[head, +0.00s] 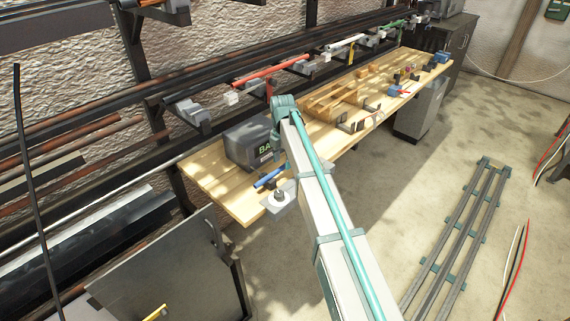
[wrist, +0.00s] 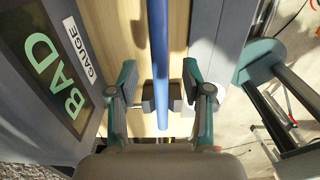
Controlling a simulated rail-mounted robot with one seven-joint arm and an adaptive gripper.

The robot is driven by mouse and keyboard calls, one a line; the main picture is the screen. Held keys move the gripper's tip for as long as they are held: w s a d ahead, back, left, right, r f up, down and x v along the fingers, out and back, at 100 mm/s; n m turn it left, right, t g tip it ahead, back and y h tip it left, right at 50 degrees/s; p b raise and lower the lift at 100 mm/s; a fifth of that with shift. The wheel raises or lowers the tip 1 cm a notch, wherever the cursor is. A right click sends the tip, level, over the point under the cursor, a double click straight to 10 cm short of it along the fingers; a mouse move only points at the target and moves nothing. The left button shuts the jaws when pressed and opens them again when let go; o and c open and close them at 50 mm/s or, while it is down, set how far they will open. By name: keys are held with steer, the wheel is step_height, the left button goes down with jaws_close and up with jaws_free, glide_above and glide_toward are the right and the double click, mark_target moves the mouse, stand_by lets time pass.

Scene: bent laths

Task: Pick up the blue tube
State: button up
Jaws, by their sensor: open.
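The blue tube (wrist: 159,50) runs lengthwise through the wrist view, between the two fingers of my gripper (wrist: 161,93). The fingers are open, one on each side of it. Dark blocks sit close on both sides of the tube; I cannot tell whether they touch it. In the head view a short part of the blue tube (head: 268,178) shows near the bench's close end, beside my arm. My arm hides the rest of it and most of the gripper there.
A grey box marked BAD GAUGE (head: 247,145) stands on the wooden bench (head: 215,187), close to the tube; it also fills the left of the wrist view (wrist: 45,75). Wooden pieces (head: 330,100) lie farther along the bench. A rack with a red tube (head: 268,74) runs behind.

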steer(key=shift+f, duration=1)
jaws_close()
steer(key=shift+r, duration=0.2)
